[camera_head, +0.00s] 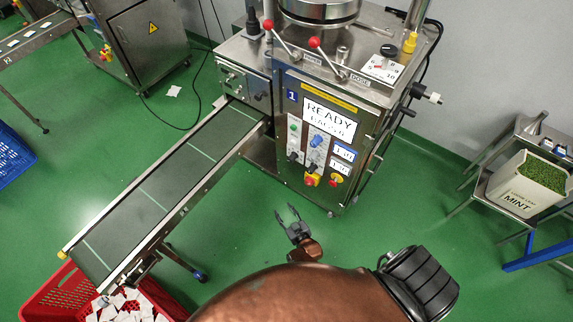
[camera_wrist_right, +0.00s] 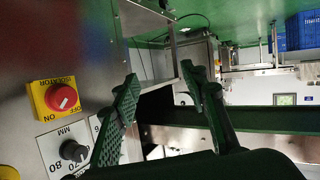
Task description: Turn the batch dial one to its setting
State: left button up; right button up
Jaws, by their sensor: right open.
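The machine marked 1 stands at the centre, with a screen (camera_head: 329,117) reading READY above its controls. A blue dial (camera_head: 318,141) on a white plate sits below the screen; I cannot read its label or setting, so I cannot confirm it is the batch dial. My right gripper (camera_head: 289,215) is open and empty, in front of and below the panel, apart from it. In the right wrist view its fingers (camera_wrist_right: 163,95) are spread, with a black knob (camera_wrist_right: 74,150) marked MM, 70 and 80 to the left. My left gripper is not in view.
A red-and-yellow isolator switch (camera_wrist_right: 62,97) is above the black knob in the wrist view. A conveyor (camera_head: 160,185) runs down left to a red crate (camera_head: 60,290) of teabags. A MINT bin (camera_head: 527,184) stands right. Green floor is clear between.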

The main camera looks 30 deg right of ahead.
jog(key=w+d+r+m+t+h+b, duration=0.1)
jog(key=w+r+m+t+h+b, duration=0.25)
jog(key=w, duration=0.65)
jog(key=m+g+h+b, duration=1.1)
jog(key=m+h+b, duration=0.5)
jog(key=b, duration=0.4)
send_near(290, 162)
jog(key=w+d+n, duration=0.1)
jog(key=w+d, duration=0.1)
jog(key=d, duration=0.1)
jog(key=shift+s+d+r+h, duration=0.25)
jog(key=shift+d+r+h, duration=0.05)
jog(key=shift+r+h, duration=0.2)
jog(key=b+x, duration=0.1)
jog(key=x, duration=0.5)
jog(key=shift+d+f, duration=0.1)
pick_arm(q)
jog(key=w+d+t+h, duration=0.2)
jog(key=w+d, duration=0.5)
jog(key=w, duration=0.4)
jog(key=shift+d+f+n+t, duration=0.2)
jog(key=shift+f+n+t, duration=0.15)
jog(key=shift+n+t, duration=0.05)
pick_arm(e)
jog(key=shift+w+d+r, duration=0.2)
jog(key=shift+d+r, duration=0.05)
jog(key=shift+d, duration=0.15)
grip_shut()
